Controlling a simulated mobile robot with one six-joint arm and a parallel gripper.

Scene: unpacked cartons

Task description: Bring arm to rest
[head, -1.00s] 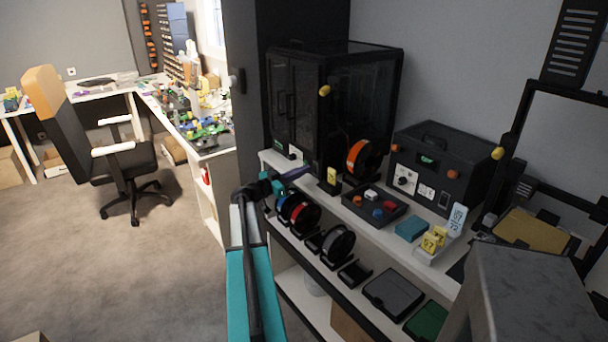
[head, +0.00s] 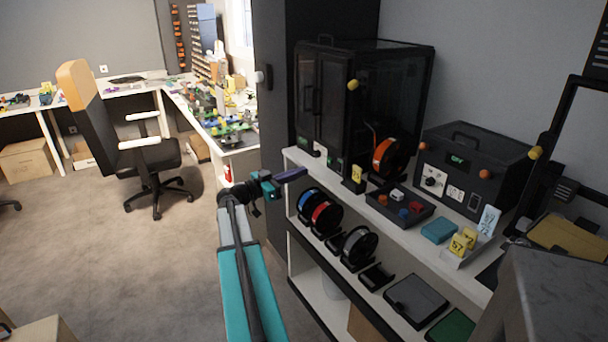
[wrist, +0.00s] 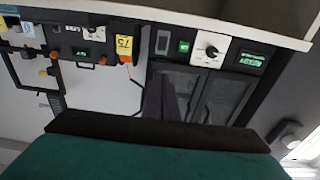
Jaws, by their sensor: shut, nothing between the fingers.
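My arm reaches up from the bottom of the head view, teal and grey. My gripper (head: 291,175) is at its end, its dark purple fingers shut and empty, pointing right toward the shelf unit (head: 366,230). It appears in front of the shelf's left end, apart from anything there as far as I can tell. In the wrist view the shut fingers (wrist: 163,100) show in the middle, with the black cabinet behind them.
A black enclosure (head: 350,95), a black box (head: 470,165) and a parts tray (head: 420,213) stand on the shelf top. Spools (head: 325,215) sit below. An office chair (head: 150,155) and workbench (head: 240,135) are at left. The carpet (head: 110,250) between is clear.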

